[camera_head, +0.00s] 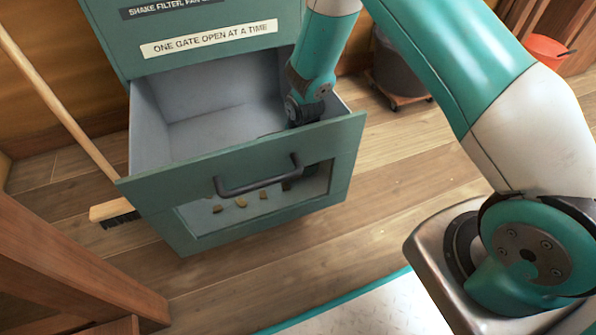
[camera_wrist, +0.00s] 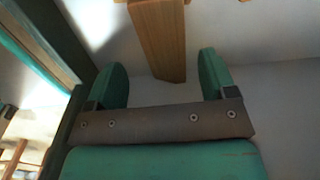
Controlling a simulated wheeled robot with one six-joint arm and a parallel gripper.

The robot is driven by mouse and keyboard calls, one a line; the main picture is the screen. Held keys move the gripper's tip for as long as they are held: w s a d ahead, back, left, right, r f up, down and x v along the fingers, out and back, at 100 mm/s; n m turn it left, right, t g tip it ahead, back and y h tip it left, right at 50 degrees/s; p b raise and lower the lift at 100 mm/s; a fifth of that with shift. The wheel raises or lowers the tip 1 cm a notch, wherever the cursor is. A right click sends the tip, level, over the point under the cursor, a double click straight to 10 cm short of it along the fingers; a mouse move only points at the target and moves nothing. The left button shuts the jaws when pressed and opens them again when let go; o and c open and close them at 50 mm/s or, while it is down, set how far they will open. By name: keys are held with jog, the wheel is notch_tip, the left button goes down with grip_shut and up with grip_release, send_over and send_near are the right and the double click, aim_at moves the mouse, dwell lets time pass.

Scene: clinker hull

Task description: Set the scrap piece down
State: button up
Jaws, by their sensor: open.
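The scrap piece, a light brown wooden block (camera_wrist: 158,35), shows at the top middle of the wrist view. It lies ahead of the gap between my two green fingers. My gripper (camera_wrist: 161,72) is open, with clear space on both sides of the wood's near end. In the head view my arm reaches down into the open green drawer (camera_head: 170,200). The drawer front mostly hides my gripper there. I cannot tell whether the block rests on the drawer floor (camera_wrist: 280,80).
Several small wooden bits (camera_head: 240,202) show through the window in the drawer front. The drawer's handle (camera_head: 258,182) sticks out in front. A broom (camera_head: 70,120) leans at the left. A grey bin (camera_head: 398,72) stands at the back right. The plank floor right of the drawer is clear.

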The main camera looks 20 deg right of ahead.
jog(key=shift+w+f+b, duration=0.2)
jog(key=shift+f+b, duration=0.45)
jog(key=shift+f, duration=0.45)
jog(key=shift+w+f+b, duration=0.2)
jog(key=shift+f+b, duration=0.45)
jog(key=shift+f, duration=0.4)
jog(key=shift+f, duration=0.25)
jog(key=c, duration=1.1)
jog(key=shift+r, duration=0.1)
